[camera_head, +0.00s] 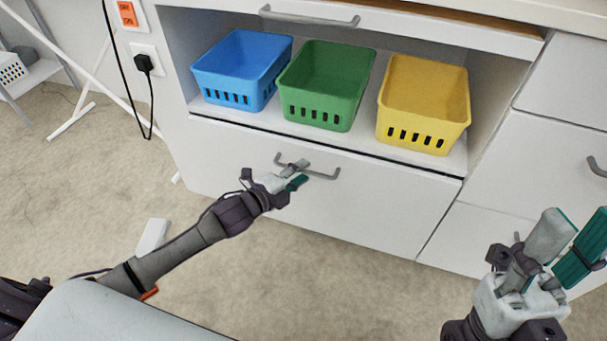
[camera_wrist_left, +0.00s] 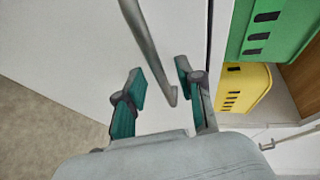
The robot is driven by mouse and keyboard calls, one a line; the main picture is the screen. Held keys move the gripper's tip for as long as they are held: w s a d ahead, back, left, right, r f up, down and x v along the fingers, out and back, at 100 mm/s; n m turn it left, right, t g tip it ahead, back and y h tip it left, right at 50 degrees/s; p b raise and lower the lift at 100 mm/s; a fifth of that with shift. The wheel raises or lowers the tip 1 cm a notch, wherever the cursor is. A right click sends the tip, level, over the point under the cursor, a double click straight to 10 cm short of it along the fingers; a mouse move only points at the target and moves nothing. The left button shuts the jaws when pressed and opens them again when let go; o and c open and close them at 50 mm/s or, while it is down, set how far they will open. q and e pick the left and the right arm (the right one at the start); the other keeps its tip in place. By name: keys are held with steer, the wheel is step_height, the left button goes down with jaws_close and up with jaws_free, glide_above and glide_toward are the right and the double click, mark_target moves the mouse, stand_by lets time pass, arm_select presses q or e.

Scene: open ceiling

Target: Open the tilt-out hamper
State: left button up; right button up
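The tilt-out hamper (camera_head: 375,205) is a wide white front panel below an open shelf. It appears closed, flush with the cabinet. Its grey bar handle (camera_head: 325,177) sits near the panel's top edge. My right gripper (camera_head: 577,218) is open and empty at the lower right, away from the handle.
Blue (camera_head: 240,65), green (camera_head: 325,85) and yellow (camera_head: 425,95) baskets stand on the shelf above the hamper. A drawer with a handle (camera_head: 310,18) is above them. White drawers (camera_head: 570,90) are at the right. Carpet in front is mostly clear.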

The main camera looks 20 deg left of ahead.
arm_select(q)
steer(key=shift+x, duration=0.8)
jaws_close()
